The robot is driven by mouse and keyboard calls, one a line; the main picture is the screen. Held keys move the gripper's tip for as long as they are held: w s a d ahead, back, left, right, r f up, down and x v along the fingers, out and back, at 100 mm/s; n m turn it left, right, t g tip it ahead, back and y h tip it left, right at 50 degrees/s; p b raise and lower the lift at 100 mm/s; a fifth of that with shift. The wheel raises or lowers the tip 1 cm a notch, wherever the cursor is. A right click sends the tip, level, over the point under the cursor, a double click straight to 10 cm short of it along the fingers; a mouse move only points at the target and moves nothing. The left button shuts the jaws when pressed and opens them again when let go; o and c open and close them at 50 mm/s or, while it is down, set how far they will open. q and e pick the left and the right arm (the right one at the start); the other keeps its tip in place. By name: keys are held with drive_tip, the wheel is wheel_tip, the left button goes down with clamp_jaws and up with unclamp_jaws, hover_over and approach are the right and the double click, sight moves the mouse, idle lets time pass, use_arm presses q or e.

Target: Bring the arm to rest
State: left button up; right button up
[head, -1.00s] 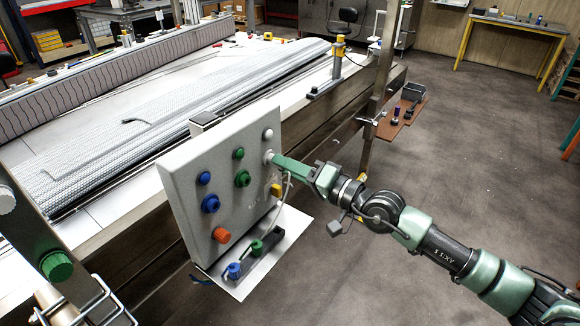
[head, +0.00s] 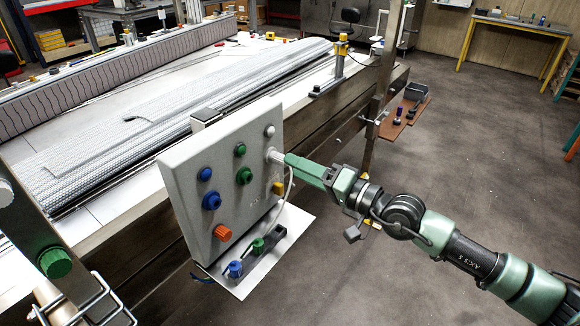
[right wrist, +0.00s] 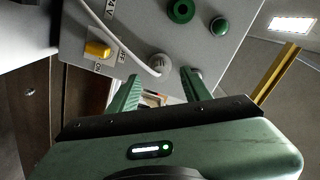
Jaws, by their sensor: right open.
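My right gripper (head: 287,160) is open just in front of the right edge of the grey control panel (head: 185,165). A white plug (head: 274,155) with a white cable sits on the panel, at the gripper's fingertips. In the right wrist view the open gripper (right wrist: 160,88) has one finger on each side. The white plug (right wrist: 159,65) shows beyond the tips, between them, with no finger visibly pressed on it. The cable curves away from the plug. My left gripper is not in view.
The panel bears blue and green sockets, lamps, an orange knob (head: 222,232) and a yellow switch (head: 278,188). Below, a white shelf (head: 262,283) holds blue and green plugs. The conveyor frame's post (head: 385,90) stands behind my right arm. The floor to the right is clear.

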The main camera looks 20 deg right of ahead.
drive_tip(key=b+v, duration=0.1)
drive_tip(key=v, duration=0.3)
drive_tip(key=shift+s+d, duration=0.15)
drive_tip(key=shift+s, duration=0.1)
